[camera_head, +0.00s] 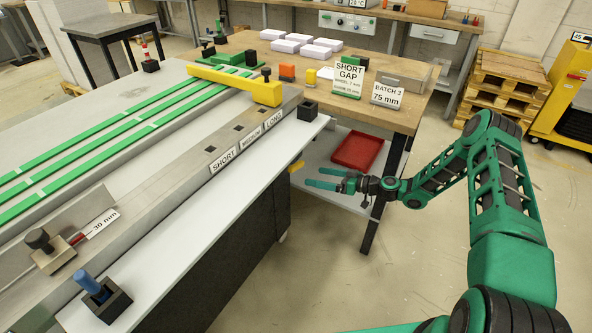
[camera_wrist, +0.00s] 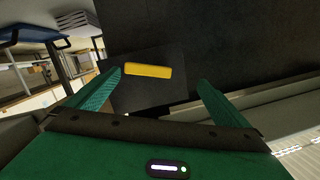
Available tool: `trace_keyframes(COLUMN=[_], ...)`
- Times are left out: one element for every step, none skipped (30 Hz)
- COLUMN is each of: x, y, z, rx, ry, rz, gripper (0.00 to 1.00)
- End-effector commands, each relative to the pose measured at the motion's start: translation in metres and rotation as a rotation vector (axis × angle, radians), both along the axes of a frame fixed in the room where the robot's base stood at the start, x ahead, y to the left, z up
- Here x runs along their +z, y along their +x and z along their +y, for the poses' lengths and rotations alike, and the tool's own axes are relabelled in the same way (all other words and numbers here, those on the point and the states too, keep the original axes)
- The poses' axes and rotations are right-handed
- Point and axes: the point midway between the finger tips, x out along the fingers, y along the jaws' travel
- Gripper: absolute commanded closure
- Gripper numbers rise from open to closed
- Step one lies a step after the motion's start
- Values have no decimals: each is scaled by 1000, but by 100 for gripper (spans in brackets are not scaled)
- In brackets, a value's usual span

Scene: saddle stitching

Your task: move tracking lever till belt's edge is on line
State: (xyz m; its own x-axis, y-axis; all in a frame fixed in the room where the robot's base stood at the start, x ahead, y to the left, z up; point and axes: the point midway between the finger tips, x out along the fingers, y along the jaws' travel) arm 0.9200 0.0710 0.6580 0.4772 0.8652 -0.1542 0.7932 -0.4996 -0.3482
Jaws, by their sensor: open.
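The machine's bed carries several long green belts (camera_head: 98,143) running from lower left to upper right. A short yellow bar (camera_wrist: 148,70) sticks out from the machine's dark side in the wrist view. What looks like the same yellow bar (camera_head: 296,166) shows below the bed's edge in the head view. I cannot tell for sure that it is the tracking lever. My gripper (camera_head: 307,177) is open and empty beside the machine, close to the bar. In the wrist view, the bar lies beyond and between my open fingertips (camera_wrist: 158,79), apart from them. I cannot make out the belt's line.
A yellow block arm (camera_head: 235,84) crosses the belts. SHORT, MEDIUM and LONG slots (camera_head: 238,126) line the rail. A blue-handled peg (camera_head: 88,283) stands at the near corner. A wooden bench (camera_head: 403,116) with signs and a red tray (camera_head: 357,150) below stands behind. The floor between is clear.

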Motion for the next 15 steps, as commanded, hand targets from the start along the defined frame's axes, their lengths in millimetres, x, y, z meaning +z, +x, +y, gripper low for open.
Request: trace_keyframes(x=[-7,-9,-12,-13,-15,-16,-17,-17,-17,-18,-18,-18,-18,-18,-18], y=[3,5,8,9,11,12,13,13,14,15,16,17,18,20,22], z=[0,-1,-1,-1,-2,-3,-3,-3,-4,-3,-3,-1,0,3,6], rx=[-28,-42,-61,-73,-84,-97,-105,-110,-116,-119,-121,-122,-122,-121,-121], ry=[35,51,70,82,92,104,112,117,122,124,126,126,127,127,126], rz=[-17,-31,-45,-55,-63,-72,-78,-83,-88,-91,-92,-93,-94,-94,-94], gripper=[0,0,0,0,0,0,0,0,0,0,0,0,0,0,0])
